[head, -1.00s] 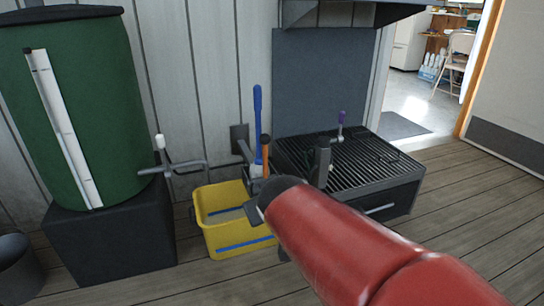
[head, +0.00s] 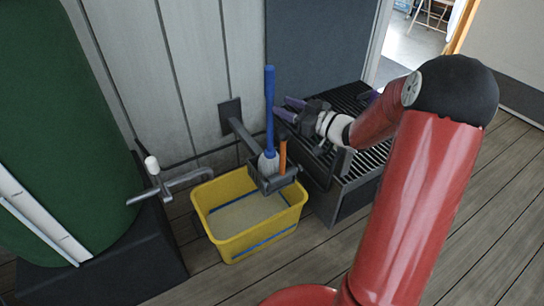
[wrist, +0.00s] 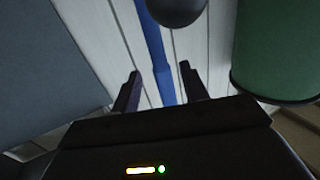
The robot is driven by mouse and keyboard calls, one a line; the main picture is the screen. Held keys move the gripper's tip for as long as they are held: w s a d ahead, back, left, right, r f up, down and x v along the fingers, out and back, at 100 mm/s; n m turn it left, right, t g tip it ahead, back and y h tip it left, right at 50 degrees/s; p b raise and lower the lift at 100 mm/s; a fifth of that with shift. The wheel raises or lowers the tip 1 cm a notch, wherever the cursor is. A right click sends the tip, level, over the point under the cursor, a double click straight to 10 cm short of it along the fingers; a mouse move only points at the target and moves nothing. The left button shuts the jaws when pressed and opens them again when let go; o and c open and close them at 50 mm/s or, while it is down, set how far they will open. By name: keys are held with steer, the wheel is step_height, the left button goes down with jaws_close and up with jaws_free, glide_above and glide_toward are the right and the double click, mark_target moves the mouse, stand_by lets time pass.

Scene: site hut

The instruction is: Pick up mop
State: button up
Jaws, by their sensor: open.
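The mop, with a long blue handle (head: 269,100) and a pale grey-white lower part, stands upright in a grey wall holder (head: 272,182) above the yellow bucket. My gripper (head: 283,107) is open and empty, just right of the blue handle in the head view, with its purple fingers pointing toward it. In the wrist view the blue handle (wrist: 162,65) shows between the two spread fingers (wrist: 160,85), a little beyond their tips. I cannot tell whether the fingers reach around it. The wrist view does not show the lower part.
An orange-handled tool (head: 283,155) stands close right of the mop. The yellow bucket (head: 240,249) is on the floor below. A grill (head: 350,208) stands to the right, under my arm. A green barrel (head: 70,140) and a tap (head: 160,180) are at left.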

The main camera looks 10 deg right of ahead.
mark_target(270, 98)
steer(key=x, duration=0.6)
steer(key=shift+w+r, duration=0.15)
steer(key=shift+r, duration=0.05)
steer(key=shift+c, duration=0.4)
